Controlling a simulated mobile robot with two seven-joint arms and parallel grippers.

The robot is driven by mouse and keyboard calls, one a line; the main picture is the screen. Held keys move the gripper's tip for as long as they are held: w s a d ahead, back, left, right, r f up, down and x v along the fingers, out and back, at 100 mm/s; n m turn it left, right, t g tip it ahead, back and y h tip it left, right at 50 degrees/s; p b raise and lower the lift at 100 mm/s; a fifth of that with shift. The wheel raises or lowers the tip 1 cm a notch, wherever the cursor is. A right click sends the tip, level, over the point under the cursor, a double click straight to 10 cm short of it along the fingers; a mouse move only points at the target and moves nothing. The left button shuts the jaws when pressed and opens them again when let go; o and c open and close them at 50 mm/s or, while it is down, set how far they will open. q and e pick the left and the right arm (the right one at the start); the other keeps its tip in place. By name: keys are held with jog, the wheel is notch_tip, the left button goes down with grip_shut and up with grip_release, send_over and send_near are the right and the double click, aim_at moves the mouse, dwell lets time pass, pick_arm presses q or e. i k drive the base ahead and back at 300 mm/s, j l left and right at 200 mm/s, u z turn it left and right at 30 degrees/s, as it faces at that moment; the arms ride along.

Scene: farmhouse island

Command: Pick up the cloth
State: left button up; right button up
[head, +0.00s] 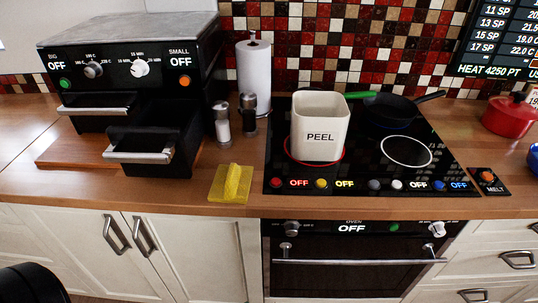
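The yellow cloth (231,186) lies on the wooden counter, left of the black cooktop and near the front edge. Its middle is bunched up into an upright peak, and the rest is spread flat in a square. Neither of my grippers is in view. A dark rounded shape at the bottom left corner is cut off by the frame, and I cannot tell which part it is.
Salt and pepper shakers (221,124) and a paper towel roll (254,77) stand behind the cloth. An appliance's black drawer (154,149) sticks out to the left. A "PEEL" bin (319,126) and a pan (391,110) sit on the cooktop (350,167). Counter (95,196) shows at left.

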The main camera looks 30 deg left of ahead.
aim_at(231, 183)
jog(key=u, duration=1.1)
